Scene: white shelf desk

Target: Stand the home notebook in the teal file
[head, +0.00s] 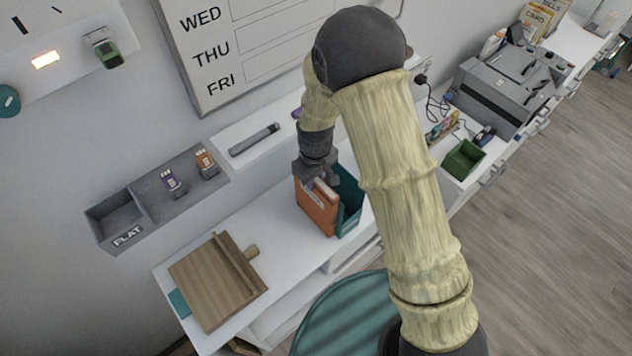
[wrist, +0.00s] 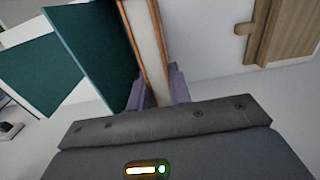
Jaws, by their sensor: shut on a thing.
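The orange notebook (head: 316,211) is held upright, its cover facing left in the head view. In the wrist view its pale page block (wrist: 148,40) shows between two orange cover edges. My gripper (head: 318,180) is shut on the notebook's upper edge; its fingers (wrist: 160,88) lie on either side of the covers. The teal file (head: 350,200) stands open on the white desk, just right of the notebook in the head view. In the wrist view a teal wall (wrist: 95,40) lies close on the notebook's left. The notebook hides part of the file; I cannot tell whether they touch.
A wooden board-like stand (head: 218,280) lies on the desk at left. A green box (head: 463,160) and a grey printer (head: 505,88) stand farther right. White desk is clear between the stand and notebook.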

